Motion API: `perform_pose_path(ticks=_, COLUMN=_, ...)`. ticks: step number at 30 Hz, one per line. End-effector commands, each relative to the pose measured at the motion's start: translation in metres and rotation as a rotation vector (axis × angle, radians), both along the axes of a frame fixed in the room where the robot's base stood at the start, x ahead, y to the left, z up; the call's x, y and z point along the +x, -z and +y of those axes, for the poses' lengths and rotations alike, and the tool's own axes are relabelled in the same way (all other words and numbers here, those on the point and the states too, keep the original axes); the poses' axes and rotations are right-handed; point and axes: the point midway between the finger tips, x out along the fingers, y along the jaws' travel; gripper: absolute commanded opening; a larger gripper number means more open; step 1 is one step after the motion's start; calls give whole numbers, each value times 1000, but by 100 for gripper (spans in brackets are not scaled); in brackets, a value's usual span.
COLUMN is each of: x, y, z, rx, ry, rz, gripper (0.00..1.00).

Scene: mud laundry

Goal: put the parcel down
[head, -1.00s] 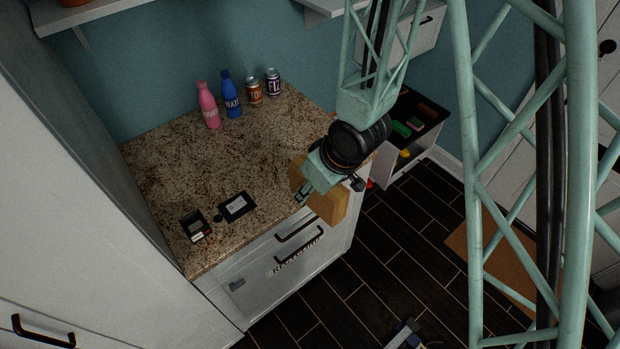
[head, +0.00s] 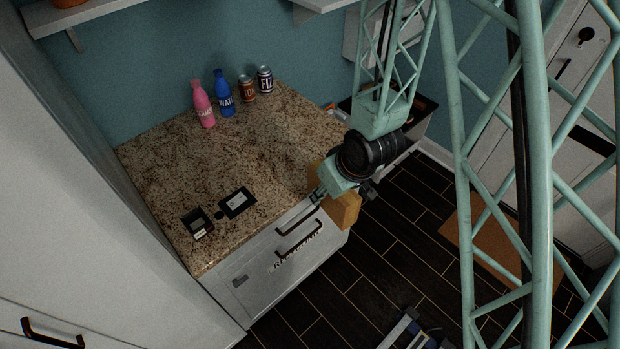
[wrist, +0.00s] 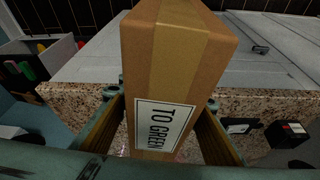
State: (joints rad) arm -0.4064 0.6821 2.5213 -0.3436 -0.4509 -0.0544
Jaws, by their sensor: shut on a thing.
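The parcel (head: 345,212) is a brown cardboard box with tape. In the wrist view the parcel (wrist: 178,50) carries a white label reading "TO GREEN". My gripper (head: 318,195) is shut on it, and the wrist view shows a finger of my gripper (wrist: 163,108) on each side of the box. In the head view the parcel overlaps the front right edge of the granite counter (head: 225,160). My gripper and wrist hide part of it. I cannot tell whether its underside touches anything.
A pink bottle (head: 203,105), a blue bottle (head: 223,93) and two cans (head: 247,88) stand at the counter's back. A black device (head: 197,223) and a black labelled pad (head: 236,203) lie front left. The counter's middle is clear. Drawer handles (head: 298,235) project in front.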

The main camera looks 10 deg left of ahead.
Motion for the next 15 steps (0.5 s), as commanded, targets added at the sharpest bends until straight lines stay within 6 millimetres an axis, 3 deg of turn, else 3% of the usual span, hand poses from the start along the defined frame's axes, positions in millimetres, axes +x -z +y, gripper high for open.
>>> perform_pose_path(ticks=15, x=47, y=54, z=-113, rx=-2, ry=326, rz=1, gripper=15)
